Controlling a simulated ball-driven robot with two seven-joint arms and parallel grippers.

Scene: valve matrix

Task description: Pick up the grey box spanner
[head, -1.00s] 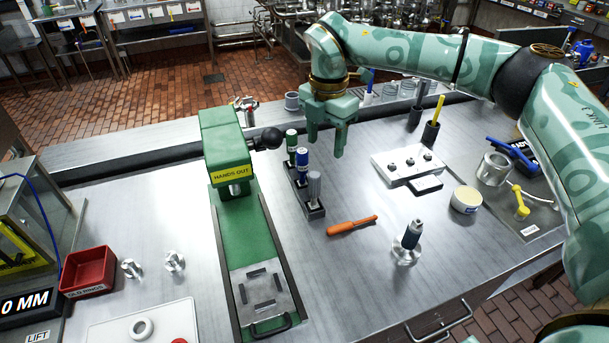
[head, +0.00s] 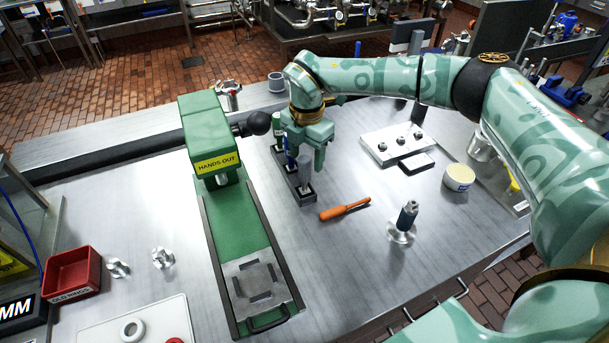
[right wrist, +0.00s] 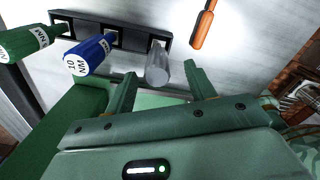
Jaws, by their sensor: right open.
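The grey box spanner (head: 304,174) stands upright in a dark rack (head: 307,196), at the end nearest me. A green spanner (right wrist: 25,42) and a blue one (right wrist: 90,56) marked 10 NM stand in the same rack. My right gripper (head: 306,162) is open and empty, right at the grey spanner's upper part and partly covering the rack. In the right wrist view the grey spanner (right wrist: 157,66) shows between the two fingertips, with a gap on each side; I cannot tell how deep it sits between them. My left gripper is not in view.
A green press (head: 208,135) with a black ball handle stands close on the left of the rack. An orange-handled tool (head: 343,209) lies to the right.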

